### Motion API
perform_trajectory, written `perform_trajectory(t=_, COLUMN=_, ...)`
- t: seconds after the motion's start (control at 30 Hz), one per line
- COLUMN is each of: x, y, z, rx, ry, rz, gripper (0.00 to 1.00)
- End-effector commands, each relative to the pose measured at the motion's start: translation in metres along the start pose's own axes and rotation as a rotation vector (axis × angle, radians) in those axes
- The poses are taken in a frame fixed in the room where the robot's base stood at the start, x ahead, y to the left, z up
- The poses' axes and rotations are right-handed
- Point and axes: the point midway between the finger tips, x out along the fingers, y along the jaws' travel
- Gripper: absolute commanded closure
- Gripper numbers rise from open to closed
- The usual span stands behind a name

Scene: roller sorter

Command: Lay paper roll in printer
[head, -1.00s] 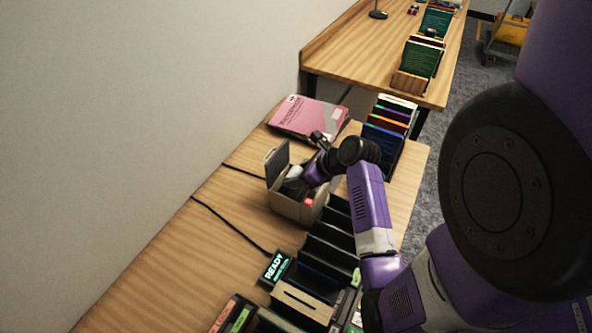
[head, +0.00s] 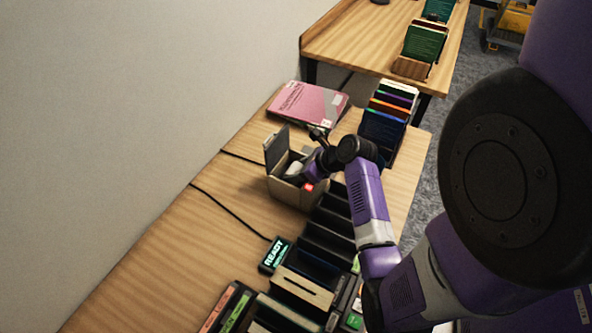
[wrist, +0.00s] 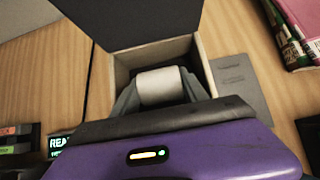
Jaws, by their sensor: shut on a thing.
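The printer is an open beige box (head: 290,192) on the near table, with its dark lid (head: 277,147) raised at the back left. It also fills the upper middle of the wrist view, where its pale side wall (wrist: 205,66) shows. The white paper roll (wrist: 161,86) lies crosswise between the fingers of my gripper (wrist: 160,92), which is shut on it. The roll is at or inside the box opening; whether it touches the floor of the box is hidden. In the head view the roll (head: 295,168) shows as a small white patch inside the box.
A row of dark sorter slots (head: 322,240) runs close in front of the printer. A READY display (head: 274,254) stands beside it. Bare table is at the left.

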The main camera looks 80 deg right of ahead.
Motion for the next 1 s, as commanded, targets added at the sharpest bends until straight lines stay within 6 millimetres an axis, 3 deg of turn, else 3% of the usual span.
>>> perform_trajectory(t=0.03, x=0.000, y=0.000, z=0.000, rx=0.000, ry=0.000, rz=0.000, gripper=0.47)
perform_trajectory(t=0.17, x=0.000, y=0.000, z=0.000, rx=0.000, ry=0.000, rz=0.000, gripper=0.23)
perform_trajectory(t=0.53, x=-0.008, y=-0.001, z=0.000, rx=0.001, ry=-0.001, rz=-0.002, gripper=0.23)
perform_trajectory(t=1.0, x=-0.073, y=0.000, z=0.000, rx=0.000, ry=0.000, rz=-0.001, gripper=0.23)
